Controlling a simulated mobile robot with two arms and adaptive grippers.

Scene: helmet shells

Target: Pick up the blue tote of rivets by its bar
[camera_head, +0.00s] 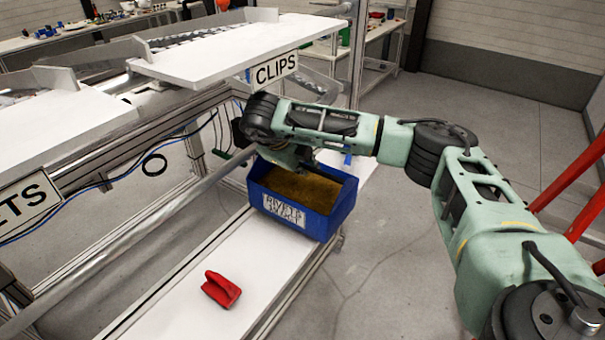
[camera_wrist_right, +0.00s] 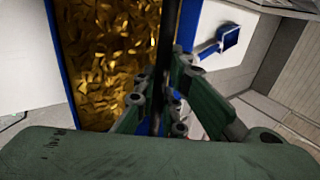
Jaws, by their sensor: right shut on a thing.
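The blue tote (camera_head: 322,223) is full of gold-brown rivets (camera_head: 300,187) and has a white label on its front. It is at the white lower shelf, and I cannot tell whether its base touches the shelf. My right gripper (camera_head: 305,162) reaches over the tote, with its fingertips partly hidden by the arm. In the right wrist view, the gripper (camera_wrist_right: 160,112) is shut on the tote's dark bar (camera_wrist_right: 168,45). The rivets (camera_wrist_right: 115,60) show beside the bar, between the blue walls. My left gripper does not show.
A red scoop-like piece (camera_head: 221,289) lies on the white lower shelf (camera_head: 195,265) in front of the tote. A blue one (camera_wrist_right: 229,38) shows in the wrist view. The CLIPS shelf (camera_head: 220,50) overhangs behind. Red bars (camera_head: 575,190) stand at right.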

